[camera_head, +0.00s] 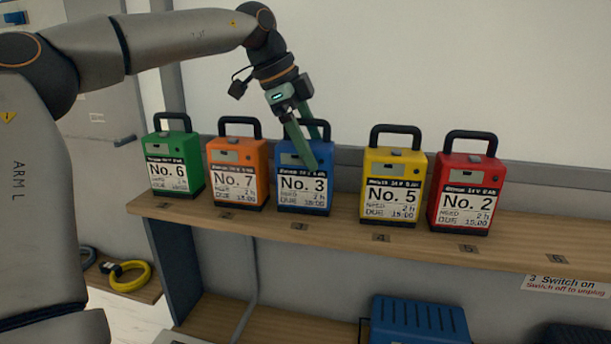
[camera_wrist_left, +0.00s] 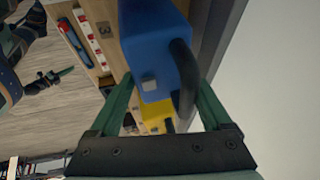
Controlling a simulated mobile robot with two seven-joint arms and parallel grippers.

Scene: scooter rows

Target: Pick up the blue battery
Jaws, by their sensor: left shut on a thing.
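The blue battery (camera_head: 304,178), labelled No. 3, stands upright on the wooden shelf above the slot marked 3. Its dark handle (camera_wrist_left: 184,78) and blue body (camera_wrist_left: 155,45) fill the middle of the left wrist view. My left gripper (camera_head: 317,158) reaches down from above, with its green fingers on either side of the battery's top. It is shut on the blue battery. The exact contact points are partly hidden. My right gripper (camera_wrist_left: 58,77) seems to show small at the left of the left wrist view; its jaw state is unclear.
Green (camera_head: 174,165), orange (camera_head: 238,172), yellow (camera_head: 393,186) and red (camera_head: 467,195) batteries stand along the shelf (camera_head: 340,228). Orange is close on the left; yellow has a wider gap. The wall is right behind. A blue ribbed box (camera_head: 418,322) sits below.

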